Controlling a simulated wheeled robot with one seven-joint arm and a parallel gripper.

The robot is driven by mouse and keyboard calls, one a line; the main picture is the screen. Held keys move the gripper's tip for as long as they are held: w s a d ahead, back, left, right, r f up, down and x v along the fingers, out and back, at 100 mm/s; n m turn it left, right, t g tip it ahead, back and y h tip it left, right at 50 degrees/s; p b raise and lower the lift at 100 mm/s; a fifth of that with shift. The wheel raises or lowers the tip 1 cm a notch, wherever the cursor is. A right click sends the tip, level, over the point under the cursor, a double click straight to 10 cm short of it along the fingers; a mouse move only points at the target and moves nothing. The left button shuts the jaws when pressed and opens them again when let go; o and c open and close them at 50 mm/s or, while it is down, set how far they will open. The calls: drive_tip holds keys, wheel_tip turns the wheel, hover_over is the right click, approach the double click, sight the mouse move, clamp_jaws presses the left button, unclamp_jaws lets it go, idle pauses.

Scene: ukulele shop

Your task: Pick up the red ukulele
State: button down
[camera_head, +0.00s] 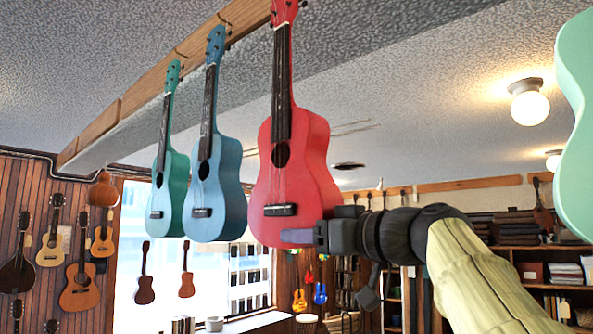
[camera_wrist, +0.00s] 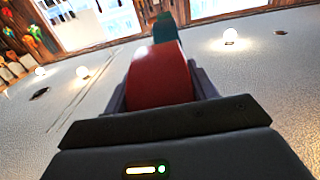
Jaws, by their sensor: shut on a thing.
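The red ukulele (camera_head: 291,180) hangs upright in the middle of the head view, its neck reaching up to a wooden rail (camera_head: 160,75) on the ceiling beam. My gripper (camera_head: 298,236) is at the lower end of its body, reaching in from the right. In the wrist view the red body (camera_wrist: 160,78) lies between the two fingers (camera_wrist: 158,90), and the gripper is shut on it. The fingertips' far side is partly hidden by the body in both views.
A blue ukulele (camera_head: 214,185) and a teal ukulele (camera_head: 170,185) hang close by on the left. A mint-green instrument (camera_head: 578,120) is near at the right edge. Shelves (camera_head: 545,265) stand at the back right. A window (camera_head: 200,285) is behind.

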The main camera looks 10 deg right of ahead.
drive_tip(key=shift+r, duration=0.15)
drive_tip(key=shift+w+r+b, duration=0.1)
drive_tip(key=shift+r+b, duration=0.25)
drive_tip(key=shift+r, duration=0.2)
drive_tip(key=s+a+b, duration=0.6)
drive_tip(key=s+a, duration=0.5)
drive_tip(key=a, duration=0.3)
drive_tip(key=shift+a, duration=0.35)
drive_tip(key=shift+w, duration=0.1)
